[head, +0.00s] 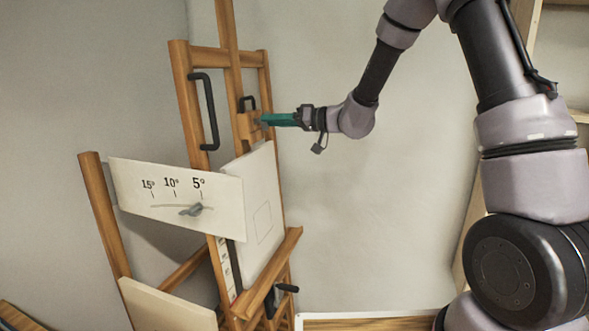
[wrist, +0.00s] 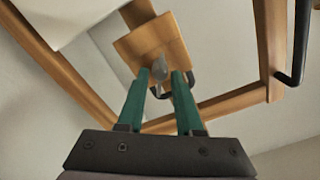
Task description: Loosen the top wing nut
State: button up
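The top wing nut (wrist: 160,69) is a small grey piece on the wooden block (wrist: 143,42) in the wrist view. My gripper (wrist: 161,80) has two green fingers, one on each side of the nut, with a gap between them. Whether either finger touches the nut is hard to tell. In the head view my gripper (head: 264,121) reaches in from the right to the wooden block (head: 249,126) high on the easel (head: 181,95). The nut is too small and too covered by the fingers to make out there.
A white canvas (head: 263,212) stands below the block. A black handle (head: 212,115) is on the left post. A white angle-scale board (head: 150,185) with a grey wing nut (head: 191,210) is lower left. The wall right of the easel is bare.

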jog(key=shift+d, duration=0.1)
jog(key=shift+v, duration=2.9)
jog(key=shift+s+r, duration=0.1)
jog(key=s+d+r+m+g+h, duration=0.1)
jog(key=s+d+r+g+h, duration=0.2)
jog(key=s, duration=0.5)
jog(key=s+d+r+m+g+h, duration=0.15)
jog(key=s+d, duration=0.25)
jog(key=s, duration=0.4)
jog(key=s+d+r+m+t+h, duration=0.1)
jog(key=s+d+m+t+h, duration=0.2)
jog(key=d, duration=0.6)
jog(key=s+d+r+m+t+h, duration=0.1)
jog(key=s+d+m+t+h, duration=0.2)
jog(key=s+d+m+h, duration=0.3)
jog(key=s+d, duration=0.1)
jog(key=d, duration=0.2)
jog(key=shift+r, duration=0.25)
